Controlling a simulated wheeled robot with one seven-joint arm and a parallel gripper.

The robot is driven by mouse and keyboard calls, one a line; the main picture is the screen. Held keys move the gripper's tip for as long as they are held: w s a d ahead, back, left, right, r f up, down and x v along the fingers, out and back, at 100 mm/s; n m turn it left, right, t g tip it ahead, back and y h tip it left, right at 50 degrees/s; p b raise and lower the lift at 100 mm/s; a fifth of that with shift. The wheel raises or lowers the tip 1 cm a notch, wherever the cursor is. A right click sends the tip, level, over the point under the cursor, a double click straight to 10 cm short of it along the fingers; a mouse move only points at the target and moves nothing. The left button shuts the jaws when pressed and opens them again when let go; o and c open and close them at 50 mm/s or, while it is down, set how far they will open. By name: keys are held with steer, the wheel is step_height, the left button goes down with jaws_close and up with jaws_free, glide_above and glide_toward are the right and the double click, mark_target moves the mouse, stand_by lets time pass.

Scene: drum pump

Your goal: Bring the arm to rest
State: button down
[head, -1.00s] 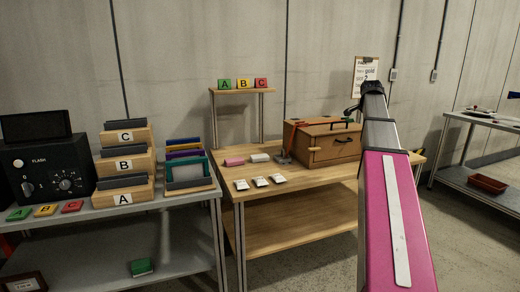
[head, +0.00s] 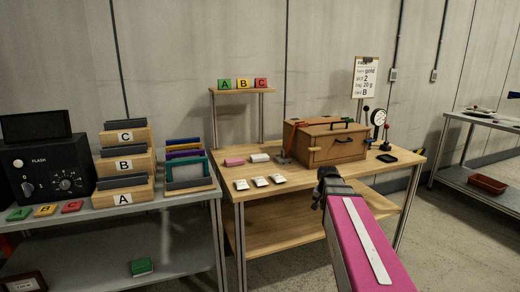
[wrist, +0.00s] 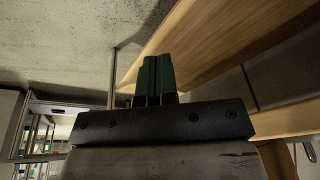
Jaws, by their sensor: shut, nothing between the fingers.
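My arm shows pink in the head view, low in front of the wooden table (head: 215,165). My gripper (head: 326,174) is at its far end, near the table's front edge and small in this view. In the wrist view my gripper's green fingers (wrist: 154,75) lie together, shut with nothing between them. The wooden table's edge and concrete floor show past them.
A wooden box (head: 340,148), several white packets and a dial gauge (head: 378,118) stand on the wooden table. A grey bench (head: 180,207) with lettered racks stands left. A grey shelf table (head: 480,121) stands right. Floor is clear between the wooden and right tables.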

steer(key=s+a+f+n+g, duration=0.1)
steer(key=s+a+f+n, duration=0.1)
steer(key=s+a+f, duration=0.2)
steer(key=s+a+f+n+g, duration=0.1)
steer(key=s+a+f+n, duration=0.2)
steer(key=s+f, duration=0.5)
steer(key=s+a, duration=0.1)
steer(key=s, duration=0.2)
steer(key=shift+s+a+f+g+y, duration=0.3)
steer(key=shift+s+a+f+y, duration=0.05)
steer(key=shift+s+a+y, duration=0.05)
